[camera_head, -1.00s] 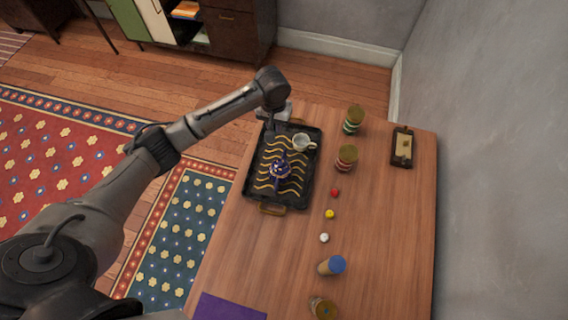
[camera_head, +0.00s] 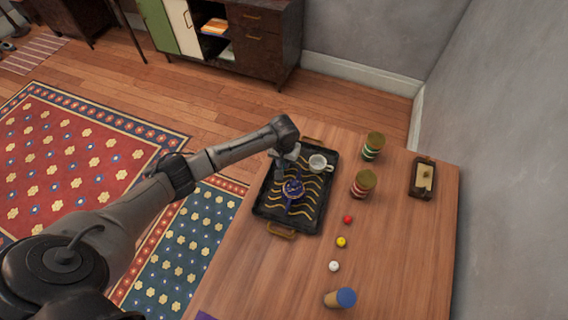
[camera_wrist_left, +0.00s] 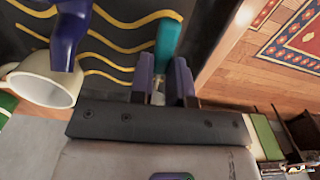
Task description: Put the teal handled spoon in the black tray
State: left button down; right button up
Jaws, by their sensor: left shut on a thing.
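The black tray (camera_head: 262,207) with gold wavy lines and gold handles lies on the wooden table; its dark, patterned floor also shows in the left wrist view (camera_wrist_left: 110,50). In the left wrist view my left gripper (camera_wrist_left: 163,78) is shut on the teal handled spoon (camera_wrist_left: 168,42). The teal handle sticks out past the fingers over the tray; I cannot tell whether it touches the tray. The spoon cannot be made out in the head view. My right gripper is not in view.

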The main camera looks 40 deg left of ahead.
pick_arm(q)
jog(key=shift+f, duration=0.6)
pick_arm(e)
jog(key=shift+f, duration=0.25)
pick_arm(q)
jog(key=shift+f, duration=0.15)
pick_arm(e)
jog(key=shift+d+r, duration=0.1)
pick_arm(q)
jog(key=c, duration=1.1)
grip_release()
notch_tip(320, 180, up, 12)
jog(key=p, duration=0.3)
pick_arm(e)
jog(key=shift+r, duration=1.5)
